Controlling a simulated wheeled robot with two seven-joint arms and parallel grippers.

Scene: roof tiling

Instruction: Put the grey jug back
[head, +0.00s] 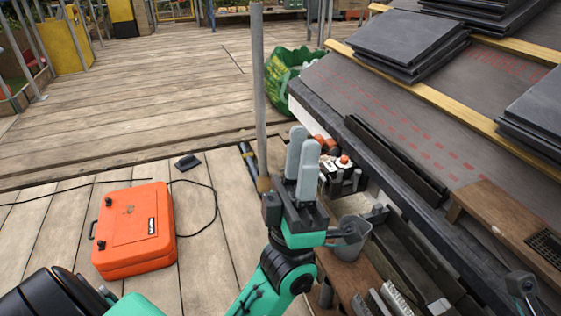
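The grey jug (352,240) stands upright at the edge of the roof, low beside the wooden planks, just right of my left gripper's palm. A dark part lies between the jug and the palm; I cannot tell whether they touch. My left gripper (302,142) points away from me over the deck edge. Its two light grey fingers lie close together, with nothing visible between them. My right gripper is not clearly in view.
An orange case (134,228) lies on the deck at left, with a black cable beside it. A grey upright pole (258,90) stands just behind my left gripper. Slate stacks (408,42) lie on the sloping roof. A green bag (284,72) stands behind. The deck's middle is clear.

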